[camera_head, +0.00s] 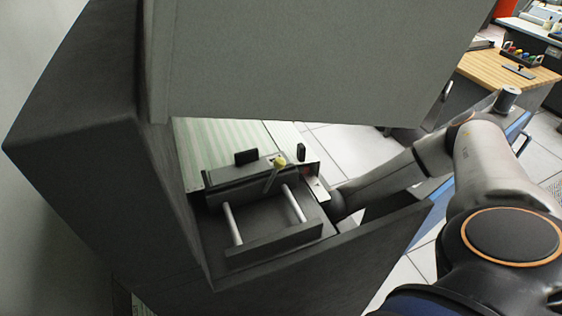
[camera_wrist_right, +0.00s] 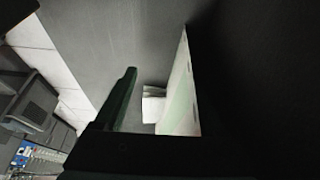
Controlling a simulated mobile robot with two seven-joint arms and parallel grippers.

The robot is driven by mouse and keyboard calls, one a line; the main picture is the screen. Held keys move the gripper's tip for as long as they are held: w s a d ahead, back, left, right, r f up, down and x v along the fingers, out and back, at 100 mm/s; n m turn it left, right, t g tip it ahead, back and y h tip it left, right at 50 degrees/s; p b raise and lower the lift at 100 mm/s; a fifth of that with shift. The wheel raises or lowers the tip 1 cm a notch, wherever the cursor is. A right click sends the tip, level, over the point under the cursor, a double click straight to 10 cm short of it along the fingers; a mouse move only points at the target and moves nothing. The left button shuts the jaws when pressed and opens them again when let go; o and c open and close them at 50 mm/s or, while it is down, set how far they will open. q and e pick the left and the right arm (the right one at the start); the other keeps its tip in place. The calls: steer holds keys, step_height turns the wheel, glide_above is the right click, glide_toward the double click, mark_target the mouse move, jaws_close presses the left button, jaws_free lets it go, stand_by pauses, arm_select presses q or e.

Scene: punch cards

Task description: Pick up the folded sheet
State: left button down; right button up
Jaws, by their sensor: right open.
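In the right wrist view, a small white stack with fold lines (camera_wrist_right: 153,104), likely the folded sheet, lies beyond my right gripper (camera_wrist_right: 156,80). The gripper is open. One dark finger shows left of the stack, and the other side is lost in black shadow. A pale green-striped strip of paper (camera_wrist_right: 182,95) stands just right of the stack. In the head view, green-striped paper (camera_head: 222,145) lies in the grey machine's opening. My right arm reaches in from the right, its hand hidden at the machine. My left gripper is not in view.
The grey machine's cabinet (camera_head: 75,165) and its raised panel (camera_head: 300,60) crowd the view. A dark mechanism with two white rods (camera_head: 297,205) sits in the opening. A wooden table (camera_head: 505,72) stands at the upper right. White floor tiles (camera_head: 345,145) show behind my arm.

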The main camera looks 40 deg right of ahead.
steer(key=w, duration=0.2)
steer(key=w+d, duration=0.1)
steer(key=w, duration=0.2)
steer(key=w+d, duration=0.1)
steer(key=w, duration=0.2)
steer(key=shift+d+r+p, duration=0.1)
steer(key=shift+d+p, duration=0.05)
steer(key=shift+p, duration=0.15)
steer(key=shift+w+d, duration=0.15)
steer(key=shift+w, duration=0.45)
steer(key=shift+w+d, duration=0.15)
steer(key=shift+w, duration=0.4)
steer(key=shift+b+x, duration=0.6)
steer(key=shift+x, duration=0.95)
steer(key=shift+c, duration=0.4)
steer(key=c, duration=0.9)
